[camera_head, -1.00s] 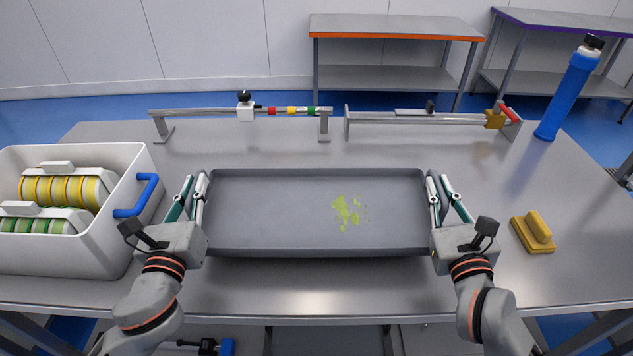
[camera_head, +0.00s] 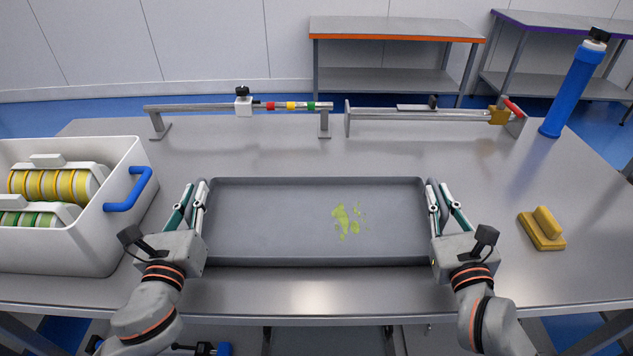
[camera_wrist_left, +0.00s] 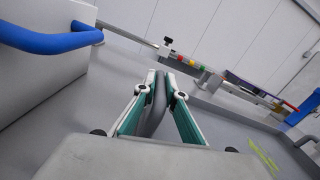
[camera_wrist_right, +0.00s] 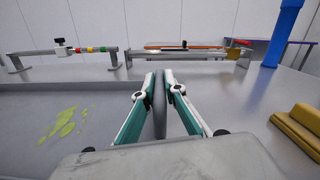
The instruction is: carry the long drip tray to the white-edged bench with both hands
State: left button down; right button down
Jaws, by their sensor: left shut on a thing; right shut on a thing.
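The long drip tray (camera_head: 280,235) is grey and shallow, with a yellow-green splash of liquid (camera_head: 347,221) right of its middle. It appears level above the steel table; I cannot tell the gap beneath it. My left gripper (camera_head: 204,186) is shut on the tray's left end wall, which shows between its fingers in the left wrist view (camera_wrist_left: 155,103). My right gripper (camera_head: 433,186) is shut on the right end wall, seen between the fingers in the right wrist view (camera_wrist_right: 159,104). No white-edged bench is visible; the benches behind have orange (camera_head: 395,38) and purple (camera_head: 560,22) edges.
A white tub (camera_head: 95,238) with a blue handle and ringed rolls stands left on the table (camera_head: 300,296). A yellow scrubber (camera_head: 542,230) lies right. A blue cylinder (camera_head: 574,90) stands at the back right. Two metal rail fixtures (camera_head: 285,107) (camera_head: 430,115) line the back edge.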

pick_arm(q)
jog(key=shift+f, duration=0.4)
pick_arm(e)
jog(key=shift+f, duration=0.4)
pick_arm(q)
jog(key=c, duration=2.4)
grip_release()
jog(key=shift+f, duration=0.15)
pick_arm(e)
jog(key=c, duration=2.4)
grip_release()
jog(key=shift+f, duration=0.15)
pick_arm(q)
jog(key=o, duration=0.3)
pick_arm(e)
jog(key=o, duration=0.3)
pick_arm(q)
jog(key=shift+s, duration=0.1)
jog(key=s, duration=1.1)
jog(key=shift+s+d, duration=0.1)
jog(key=shift+s, duration=0.25)
pick_arm(e)
jog(key=s, duration=1.2)
pick_arm(q)
jog(key=shift+s+f, duration=0.1)
pick_arm(e)
jog(key=shift+f, duration=0.1)
